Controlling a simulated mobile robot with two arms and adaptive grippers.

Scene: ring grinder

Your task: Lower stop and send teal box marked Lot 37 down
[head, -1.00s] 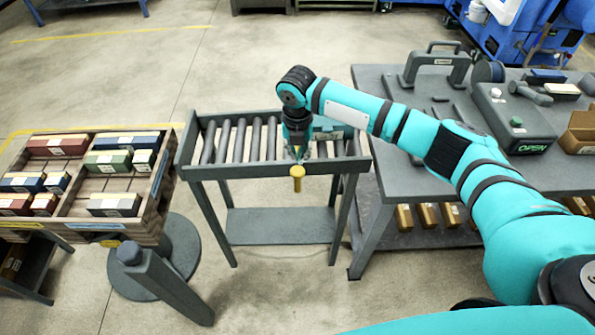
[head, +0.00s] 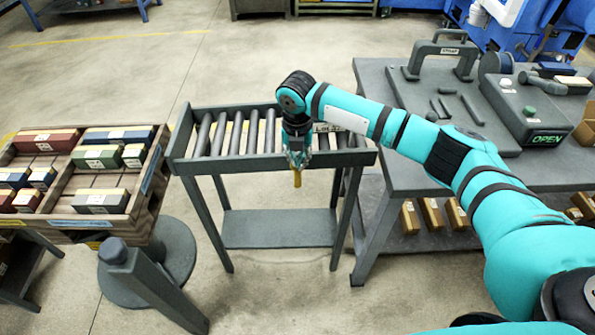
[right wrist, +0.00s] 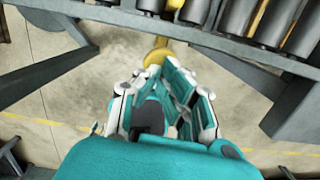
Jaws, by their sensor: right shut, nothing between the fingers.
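A yellow knob (head: 297,180), seemingly the stop's handle, hangs at the stand's front edge. My right gripper (head: 298,163) is shut and empty, pointing down right at the knob and covering its upper part. In the right wrist view the knob (right wrist: 157,55) shows just beyond the fingertips (right wrist: 165,75). Whether they touch is unclear. My left gripper is not in view.
A wooden rack (head: 70,228) with several coloured boxes stands at the left, behind a grey post (head: 150,285). At the right, a grey bench (head: 395,150) holds a unit (head: 525,110) with a green button and a lit OPEN sign. The stand's left rollers are clear.

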